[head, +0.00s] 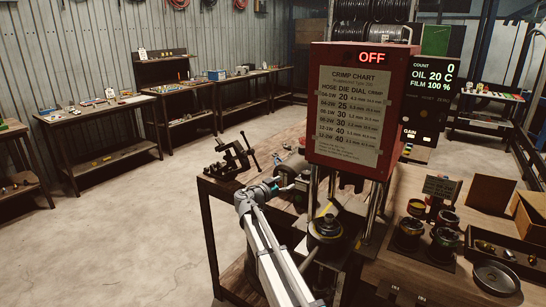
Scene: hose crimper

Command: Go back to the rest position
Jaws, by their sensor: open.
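My arm reaches up from the bottom middle of the head view. My gripper (287,186) is at its far end, small, at the left side of the crimper. The sensor-like detail of its fingers is hard to make out, but they look apart and I see nothing held in them. The hose crimper (345,105) has a red head with a crimp chart on its front and a red display reading OFF.
A black vise (232,158) sits on the bench's left corner, close to my gripper. Dark round dies (408,232) stand on a board to the right, with a metal dish (497,277) in front. Side tables (100,108) line the back wall. The floor at left is clear.

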